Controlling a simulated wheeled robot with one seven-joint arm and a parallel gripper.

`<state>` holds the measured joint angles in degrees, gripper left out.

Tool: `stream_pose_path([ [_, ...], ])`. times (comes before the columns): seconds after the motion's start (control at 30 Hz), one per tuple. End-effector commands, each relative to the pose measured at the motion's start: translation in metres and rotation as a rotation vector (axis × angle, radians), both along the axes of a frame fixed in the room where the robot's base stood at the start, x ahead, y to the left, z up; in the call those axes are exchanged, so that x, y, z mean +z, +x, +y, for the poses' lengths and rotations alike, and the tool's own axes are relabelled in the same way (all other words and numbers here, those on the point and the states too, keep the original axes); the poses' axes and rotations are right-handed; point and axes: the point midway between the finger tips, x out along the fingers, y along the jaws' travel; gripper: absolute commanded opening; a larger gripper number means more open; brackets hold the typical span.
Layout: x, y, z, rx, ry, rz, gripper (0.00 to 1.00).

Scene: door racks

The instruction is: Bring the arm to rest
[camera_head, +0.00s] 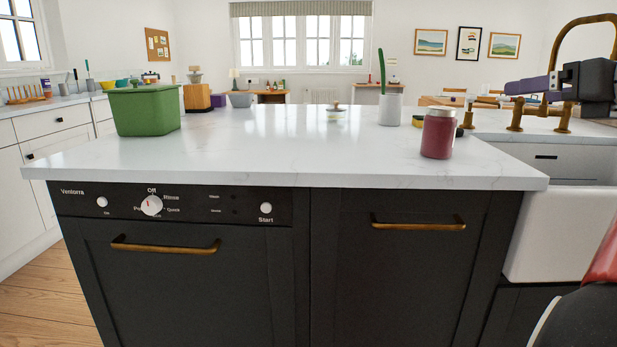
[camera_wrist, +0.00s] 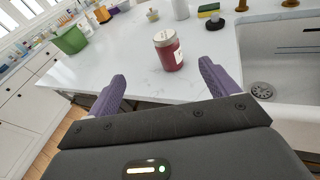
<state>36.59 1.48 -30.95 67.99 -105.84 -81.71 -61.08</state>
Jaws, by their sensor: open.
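My gripper (camera_wrist: 163,95) is open and empty in the wrist view, its two purple fingers spread wide apart. In the head view my gripper (camera_head: 530,86) shows at the upper right, above the sink side of the counter. A dark red jar (camera_head: 438,134) with a grey lid stands upright near the right front of the white worktop (camera_head: 300,150). The jar also shows in the wrist view (camera_wrist: 169,52), beyond the gap between the fingers and not touched by them.
A green bin (camera_head: 146,110) stands at the worktop's left. A white vase (camera_head: 390,109) and a lidded glass dish (camera_head: 336,115) stand farther back. A brass tap (camera_head: 562,80) and white sink (camera_head: 560,235) are at the right. The worktop's middle is clear. A dark dishwasher front (camera_head: 180,280) lies below.

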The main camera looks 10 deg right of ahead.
Motion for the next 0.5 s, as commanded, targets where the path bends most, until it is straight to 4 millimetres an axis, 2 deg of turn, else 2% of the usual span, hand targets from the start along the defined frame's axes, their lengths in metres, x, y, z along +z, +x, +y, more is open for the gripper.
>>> stream_pose_path([
  [0.27, 0.038, 0.018, 0.021, -0.045, 0.262, -0.242, 0.86],
  [0.37, 0.052, 0.023, 0.028, -0.07, 0.423, -0.344, 0.86],
  [0.5, 0.063, 0.026, 0.038, -0.122, 0.764, -0.485, 0.86],
])
